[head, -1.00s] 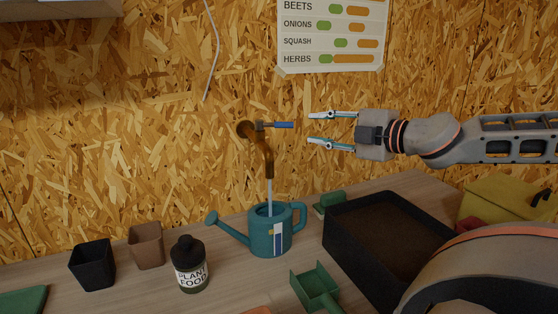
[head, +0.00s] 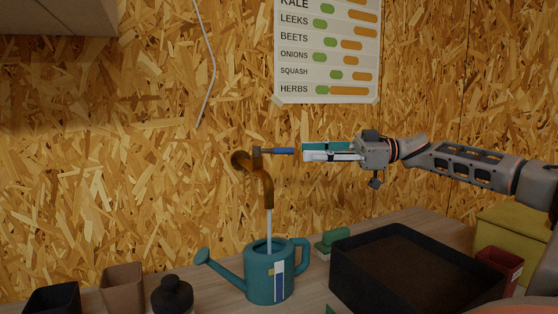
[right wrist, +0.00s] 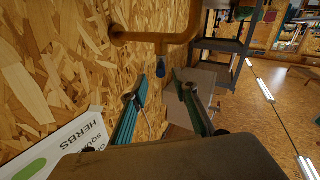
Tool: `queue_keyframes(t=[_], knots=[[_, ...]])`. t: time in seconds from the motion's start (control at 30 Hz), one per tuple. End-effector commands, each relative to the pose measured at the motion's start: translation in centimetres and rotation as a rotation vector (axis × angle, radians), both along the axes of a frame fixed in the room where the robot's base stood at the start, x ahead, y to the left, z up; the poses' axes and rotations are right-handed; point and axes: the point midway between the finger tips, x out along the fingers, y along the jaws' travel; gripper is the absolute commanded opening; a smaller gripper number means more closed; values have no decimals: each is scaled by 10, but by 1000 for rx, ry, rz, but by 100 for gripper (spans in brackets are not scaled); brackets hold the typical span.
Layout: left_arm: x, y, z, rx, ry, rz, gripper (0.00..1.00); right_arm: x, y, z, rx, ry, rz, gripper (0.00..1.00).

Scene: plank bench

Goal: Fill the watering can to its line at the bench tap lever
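The teal watering can (head: 268,276) stands upright on the bench under the brown tap (head: 265,180). A stream of water (head: 269,230) runs from the spout into its top. A white and blue strip (head: 279,282) with a small orange mark shows on its side. The tap's blue lever (head: 283,151) points right, towards my right gripper (head: 304,151). My left gripper is not in view.
A black soil tray (head: 400,265) stands right of the can, with a green block (head: 333,240) behind it. A dark bottle (head: 172,295) and two pots (head: 122,287) stand to the left. A chipboard wall backs the bench.

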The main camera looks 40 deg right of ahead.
Motion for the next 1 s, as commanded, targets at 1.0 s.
queue_keyframes(t=[1.0], knots=[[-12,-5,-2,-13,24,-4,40,52,55,1,24,10,15,29]])
